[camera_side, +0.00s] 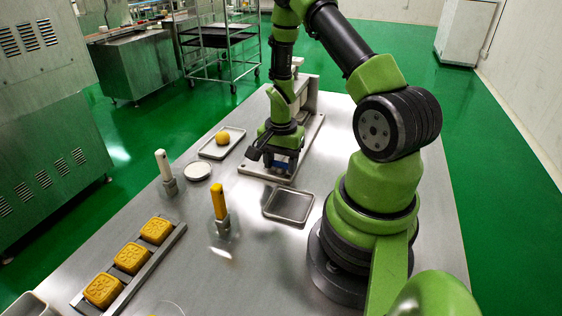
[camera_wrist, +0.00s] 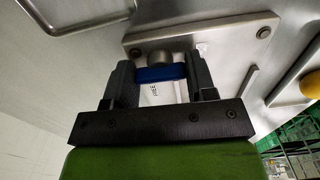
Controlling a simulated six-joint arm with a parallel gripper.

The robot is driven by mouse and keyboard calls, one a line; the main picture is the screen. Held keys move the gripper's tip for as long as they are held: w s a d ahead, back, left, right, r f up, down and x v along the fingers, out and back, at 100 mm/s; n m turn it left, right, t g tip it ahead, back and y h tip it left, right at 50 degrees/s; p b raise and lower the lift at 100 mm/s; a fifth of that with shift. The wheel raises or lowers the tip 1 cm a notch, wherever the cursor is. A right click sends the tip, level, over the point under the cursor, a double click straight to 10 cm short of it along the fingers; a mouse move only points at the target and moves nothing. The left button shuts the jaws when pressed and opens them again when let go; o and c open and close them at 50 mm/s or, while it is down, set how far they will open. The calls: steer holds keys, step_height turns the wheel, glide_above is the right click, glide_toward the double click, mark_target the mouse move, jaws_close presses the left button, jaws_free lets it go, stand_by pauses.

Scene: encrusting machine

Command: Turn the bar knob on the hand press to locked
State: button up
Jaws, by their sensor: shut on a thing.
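The hand press (camera_side: 308,128) stands on a pale base plate at the back of the steel table, partly hidden by my arm. Its blue bar knob (camera_wrist: 160,73) lies crosswise between my fingers in the wrist view, in front of a round metal hub. A bit of blue also shows below my gripper in the side view. My gripper (camera_wrist: 160,68) is shut on the bar knob, one dark finger at each end. A pale plate with small dark marks (camera_wrist: 158,92) shows behind the knob; I cannot read it. The side view hides most of the grip.
A shallow metal tray (camera_side: 289,205) lies just in front of the press. A tray with a yellow ball (camera_side: 222,137) is left of it. A white-handled tool (camera_side: 163,165), a yellow-handled tool (camera_side: 219,203) and a rack of yellow moulded cakes (camera_side: 131,257) stand further left and forward.

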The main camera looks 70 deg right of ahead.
mark_target(281, 162)
steer(key=o, duration=0.9)
steer(key=shift+o, duration=0.2)
step_height(281, 162, up, 10)
steer(key=shift+f, duration=0.1)
steer(key=a+r+n+t, duration=0.5)
steer(key=a+r+n, duration=0.4)
steer(key=a+r, duration=0.6)
steer(key=s+a+r+n+t+y, duration=0.2)
steer(key=s+a+r+n, duration=0.2)
steer(key=s+a+n, duration=0.1)
steer(key=shift+s+r, duration=0.25)
steer(key=shift+s, duration=0.5)
